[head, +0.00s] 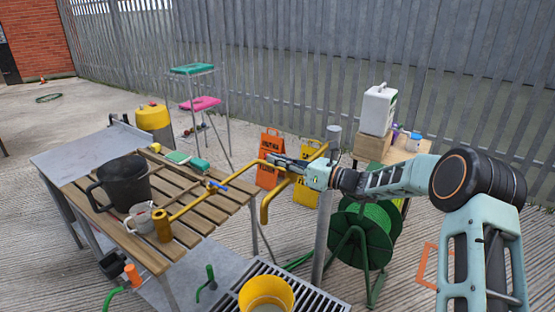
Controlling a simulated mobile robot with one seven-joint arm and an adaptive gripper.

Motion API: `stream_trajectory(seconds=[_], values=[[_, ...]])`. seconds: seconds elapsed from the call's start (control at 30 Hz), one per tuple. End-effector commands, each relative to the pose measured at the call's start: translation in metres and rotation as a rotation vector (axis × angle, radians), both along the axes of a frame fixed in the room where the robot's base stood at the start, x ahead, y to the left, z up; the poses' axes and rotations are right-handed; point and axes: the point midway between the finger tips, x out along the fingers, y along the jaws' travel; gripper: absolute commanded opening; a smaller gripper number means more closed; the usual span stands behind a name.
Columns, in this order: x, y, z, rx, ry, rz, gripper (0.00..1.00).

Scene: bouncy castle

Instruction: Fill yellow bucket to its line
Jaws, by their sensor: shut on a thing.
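The yellow bucket (266,293) stands upright on a dark drain grate at the bottom of the head view. Its open top faces up; I cannot make out its line or its water level. My gripper (277,160) is above and behind the bucket, shut at a yellow pipe (241,171). The exact grip is too small to see. The pipe runs left over the slatted table to a thick yellow end (162,226) and has a blue lever (217,186). A second yellow pipe (266,209) bends down near the grey post (322,225), above and behind the bucket.
A green hose reel (362,240) stands right of the post. Yellow and orange signs (270,160) stand behind. A white canister (378,110) sits farther right.

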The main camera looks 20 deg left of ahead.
Motion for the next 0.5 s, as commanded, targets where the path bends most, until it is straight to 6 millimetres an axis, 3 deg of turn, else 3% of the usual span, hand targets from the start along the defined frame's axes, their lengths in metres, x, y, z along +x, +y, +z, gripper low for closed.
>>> stream_trajectory(seconds=[0.5], values=[[-0.013,0.003,0.003,0.007,-0.005,0.288,0.00]])
